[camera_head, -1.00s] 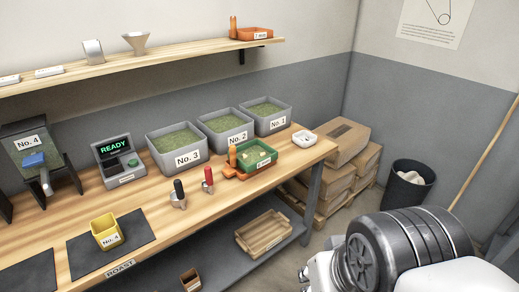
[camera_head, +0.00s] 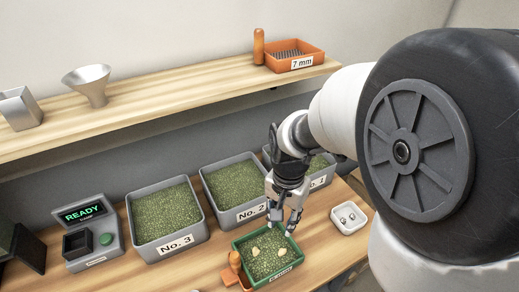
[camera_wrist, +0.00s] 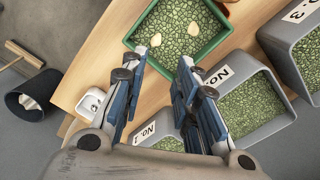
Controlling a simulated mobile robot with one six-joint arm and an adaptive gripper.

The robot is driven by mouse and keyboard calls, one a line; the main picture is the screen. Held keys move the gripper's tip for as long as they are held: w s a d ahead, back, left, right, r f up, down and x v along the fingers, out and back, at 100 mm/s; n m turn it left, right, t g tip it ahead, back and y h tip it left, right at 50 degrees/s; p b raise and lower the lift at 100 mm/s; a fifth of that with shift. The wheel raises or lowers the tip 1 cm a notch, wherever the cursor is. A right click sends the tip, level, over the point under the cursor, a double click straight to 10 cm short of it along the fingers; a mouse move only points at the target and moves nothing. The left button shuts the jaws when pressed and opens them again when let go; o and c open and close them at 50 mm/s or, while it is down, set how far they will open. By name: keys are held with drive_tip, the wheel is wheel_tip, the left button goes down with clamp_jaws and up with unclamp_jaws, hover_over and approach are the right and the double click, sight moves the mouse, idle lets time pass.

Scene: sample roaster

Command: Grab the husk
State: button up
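The husks are pale, cream-coloured flakes on green beans in a green tray (camera_head: 238,243). One husk (camera_head: 255,251) lies left of centre and another husk (camera_head: 282,252) lies to its right. The wrist view shows one husk (camera_wrist: 156,40) near the left fingertip and another husk (camera_wrist: 193,27) farther up the tray (camera_wrist: 222,47). My gripper (camera_head: 281,222) points down at the tray's far edge. It is open and empty, and its fingertips (camera_wrist: 162,58) are apart with nothing between them.
A small white dish (camera_head: 348,217) is to the right. A shelf (camera_head: 190,98) runs above.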

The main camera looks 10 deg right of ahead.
drive_tip(key=b, duration=0.4)
hover_over(280, 255)
wheel_tip(280, 255, down, 11)
drive_tip(key=shift+a+f, duration=0.1)
drive_tip(key=shift+a, duration=0.05)
drive_tip(key=shift+d+f+b, duration=0.2)
drive_tip(key=shift+f+b, duration=1.3)
drive_tip(key=shift+f, duration=1.6)
drive_tip(key=shift+r, duration=0.1)
drive_tip(key=shift+c, duration=0.5)
drive_tip(key=c, duration=0.3)
